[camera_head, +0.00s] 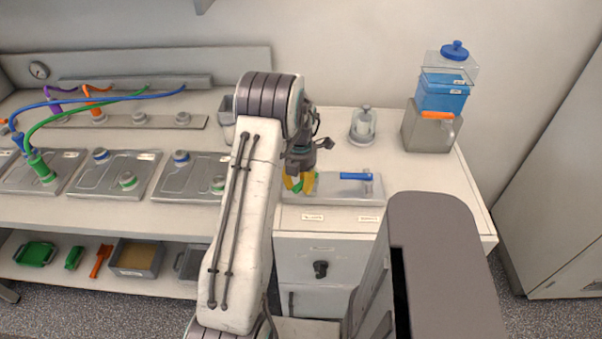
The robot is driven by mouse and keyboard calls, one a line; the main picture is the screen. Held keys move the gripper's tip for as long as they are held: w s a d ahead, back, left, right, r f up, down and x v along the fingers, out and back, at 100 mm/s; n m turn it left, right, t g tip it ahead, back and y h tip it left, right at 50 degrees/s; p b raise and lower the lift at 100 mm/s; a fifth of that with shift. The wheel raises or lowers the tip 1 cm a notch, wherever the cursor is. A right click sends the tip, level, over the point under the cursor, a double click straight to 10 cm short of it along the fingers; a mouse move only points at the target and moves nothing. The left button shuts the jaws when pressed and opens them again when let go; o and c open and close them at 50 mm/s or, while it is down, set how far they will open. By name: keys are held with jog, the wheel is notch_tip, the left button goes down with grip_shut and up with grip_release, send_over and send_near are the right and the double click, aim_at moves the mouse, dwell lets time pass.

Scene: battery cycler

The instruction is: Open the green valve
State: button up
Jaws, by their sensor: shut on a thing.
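My gripper (299,184) is over the left part of a grey valve plate (335,193) on the right-hand counter. Its yellow fingertips are closed around the green valve (310,181), of which only a small green part shows beside them. The rest of the valve is hidden by the fingers and my arm. A blue valve handle (356,176) lies crosswise on the right part of the same plate, apart from my gripper.
A glass jar (363,125) and a blue water dispenser (443,95) with an orange tap stand behind. Grey trays (117,176) with hoses are at left. A drawer knob (320,268) sticks out below the counter.

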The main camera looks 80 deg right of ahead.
jog(key=n, duration=0.1)
jog(key=s+a+n, duration=0.1)
jog(key=n, duration=0.2)
jog(key=shift+s+a+b, duration=0.2)
jog(key=shift+s+b, duration=0.1)
jog(key=shift+b, duration=0.1)
jog(key=o, duration=0.4)
jog(key=shift+s, duration=0.15)
